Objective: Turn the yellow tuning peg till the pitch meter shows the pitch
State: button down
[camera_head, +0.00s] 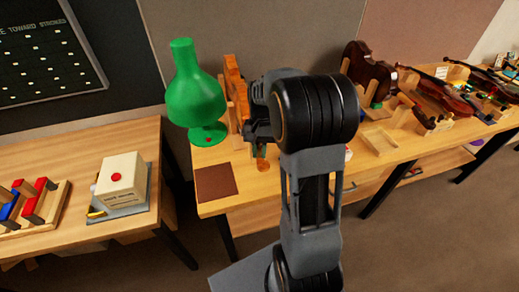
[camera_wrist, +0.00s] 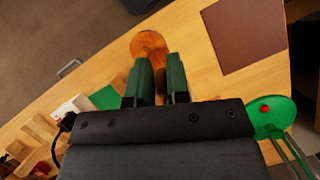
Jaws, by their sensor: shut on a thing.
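My gripper (camera_wrist: 158,80) has two dark green fingers and is shut on a round orange-brown wooden thing (camera_wrist: 148,45), whose disc-like end shows beyond the fingertips. In the head view this wooden thing (camera_head: 262,158) shows below my gripper, near the bench's front edge. The part between the fingers is hard to make out. Violins are on the bench to the right: a dark brown one (camera_head: 362,68) stands in a wooden holder, and a redder one (camera_head: 447,97) lies beyond it. I cannot make out a yellow tuning peg or a pitch meter; my arm hides part of the bench.
A green lamp (camera_head: 195,90) stands at the bench's left end, behind a brown square mat (camera_head: 215,182). A wooden tray (camera_head: 382,142) lies right of my arm. On the left table are a cream box (camera_head: 122,180) and a rack with red and blue blocks (camera_head: 35,205).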

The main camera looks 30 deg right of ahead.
jog(key=shift+n, duration=0.3)
jog(key=c, duration=1.2)
grip_release()
jog(key=v, duration=1.4)
jog(key=shift+s+a, duration=0.1)
jog(key=shift+a, duration=0.05)
